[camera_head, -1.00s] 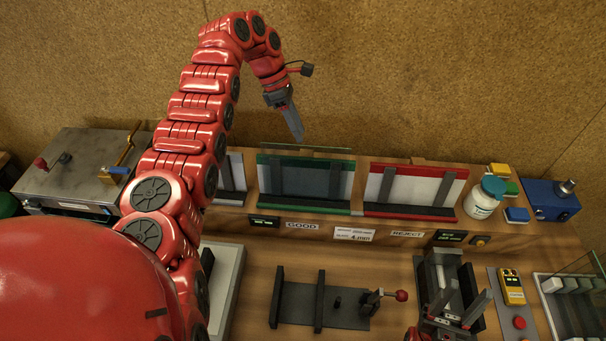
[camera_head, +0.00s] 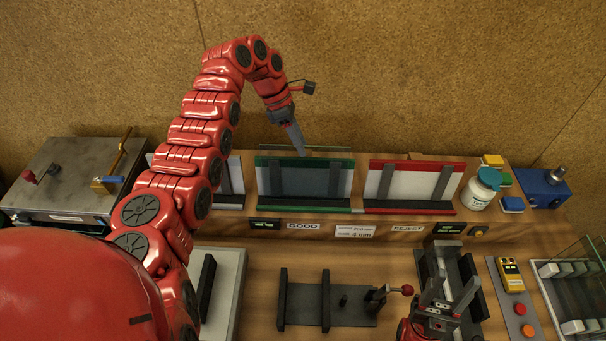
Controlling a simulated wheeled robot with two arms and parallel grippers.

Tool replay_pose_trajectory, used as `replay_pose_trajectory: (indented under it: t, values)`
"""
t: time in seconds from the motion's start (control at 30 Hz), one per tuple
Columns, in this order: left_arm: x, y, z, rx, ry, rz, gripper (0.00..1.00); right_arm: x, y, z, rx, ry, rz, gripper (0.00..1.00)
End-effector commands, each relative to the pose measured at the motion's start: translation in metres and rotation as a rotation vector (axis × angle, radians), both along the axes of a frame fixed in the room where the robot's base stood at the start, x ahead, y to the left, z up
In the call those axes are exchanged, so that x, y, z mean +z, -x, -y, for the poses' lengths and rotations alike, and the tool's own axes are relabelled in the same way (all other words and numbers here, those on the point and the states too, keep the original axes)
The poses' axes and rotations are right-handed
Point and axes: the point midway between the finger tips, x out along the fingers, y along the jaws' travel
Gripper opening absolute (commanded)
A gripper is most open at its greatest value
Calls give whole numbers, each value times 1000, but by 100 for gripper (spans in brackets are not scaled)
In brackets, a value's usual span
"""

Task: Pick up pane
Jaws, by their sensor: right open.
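A dark, greenish see-through pane (camera_head: 305,182) stands in the green-edged rack (camera_head: 270,207) above the GOOD label. Its top edge shows a little above the rack. My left gripper (camera_head: 299,147) points down at this top edge from above. Its fingers overlap the edge in the picture; contact cannot be told. The fingers line up edge-on, so their gap is hidden. My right gripper (camera_head: 450,292) is low at the right with its fingers apart, over a dark fixture (camera_head: 470,268). I see nothing between its fingers.
A red-edged rack (camera_head: 412,211) above the REJECT label stands to the right, then a white bottle (camera_head: 480,190) and a blue box (camera_head: 543,188). A dark clamp fixture (camera_head: 305,303) lies in front. A slotted tray (camera_head: 573,327) with glass is at the far right.

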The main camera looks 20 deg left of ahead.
Motion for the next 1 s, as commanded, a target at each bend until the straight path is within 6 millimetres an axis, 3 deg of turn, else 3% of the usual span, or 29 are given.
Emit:
replay_pose_trajectory:
  t: [0.37,0.5,0.6,1.0]
  values:
    - [-2,0,0,-1,0,0,38,0,0,0,0,0,0,50]
    - [-2,0,0,-1,0,0,13,0,0,0,0,0,0,50]
    - [-1,0,0,-1,0,0,0,0,0,0,0,0,0,50]
    - [-1,0,0,-1,0,1,0,0,0,0,0,0,0,50]
